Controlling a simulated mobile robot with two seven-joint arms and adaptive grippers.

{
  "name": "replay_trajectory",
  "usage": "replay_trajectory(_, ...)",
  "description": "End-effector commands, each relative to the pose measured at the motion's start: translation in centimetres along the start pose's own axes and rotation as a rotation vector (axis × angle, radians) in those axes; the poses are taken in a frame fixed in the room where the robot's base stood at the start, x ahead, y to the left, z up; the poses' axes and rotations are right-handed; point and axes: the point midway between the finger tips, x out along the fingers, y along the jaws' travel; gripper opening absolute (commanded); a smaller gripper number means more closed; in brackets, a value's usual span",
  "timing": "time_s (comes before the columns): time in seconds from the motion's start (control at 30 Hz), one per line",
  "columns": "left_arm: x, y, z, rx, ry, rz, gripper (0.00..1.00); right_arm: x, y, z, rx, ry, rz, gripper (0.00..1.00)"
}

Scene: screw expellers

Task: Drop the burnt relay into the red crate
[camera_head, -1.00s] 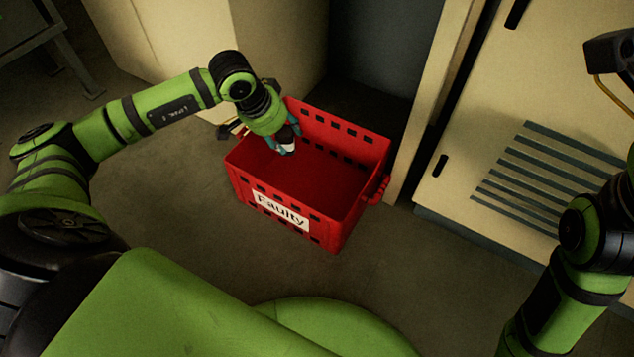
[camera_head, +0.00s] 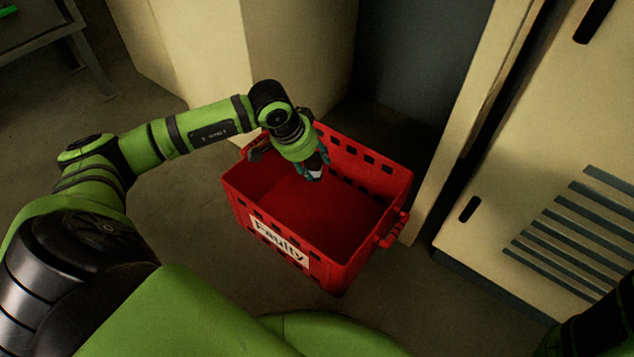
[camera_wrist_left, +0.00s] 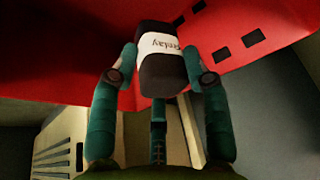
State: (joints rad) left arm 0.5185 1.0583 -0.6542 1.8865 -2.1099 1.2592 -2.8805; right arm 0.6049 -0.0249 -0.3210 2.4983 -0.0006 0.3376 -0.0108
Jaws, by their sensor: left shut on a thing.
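The red crate (camera_head: 262,262), with a white "Faulty" label, stands on the floor in the middle of the head view. My left gripper (camera_head: 314,172) points down over the crate's opening, near its back side. In the left wrist view the left gripper (camera_wrist_left: 160,72) is shut on the relay (camera_wrist_left: 162,70), a dark block with a white label, with a teal finger on each side. The crate's red wall (camera_wrist_left: 225,35) shows behind the relay there. In the head view the relay is mostly hidden by the gripper. My right gripper is out of view.
A beige cabinet (camera_head: 545,130) with dark vent slots stands right of the crate. Another beige cabinet (camera_head: 215,45) stands behind it at the left. A grey table (camera_head: 60,35) is at the far left. Open floor (camera_head: 420,310) lies before the crate.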

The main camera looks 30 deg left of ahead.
Motion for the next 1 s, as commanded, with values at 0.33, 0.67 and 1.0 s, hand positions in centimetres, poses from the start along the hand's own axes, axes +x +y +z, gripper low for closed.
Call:
replay_trajectory(0.33, 0.5, 0.0, 0.2, 0.001, 0.002, -0.001, 0.13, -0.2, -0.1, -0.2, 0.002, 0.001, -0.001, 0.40)
replay_trajectory(0.67, 0.5, 0.0, 0.2, 0.001, 0.001, -0.001, 0.75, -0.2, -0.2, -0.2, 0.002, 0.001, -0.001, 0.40)
replay_trajectory(1.0, -2.6, -0.2, 0.1, 0.003, 0.003, -0.006, 0.75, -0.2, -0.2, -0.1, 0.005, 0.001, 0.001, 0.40)
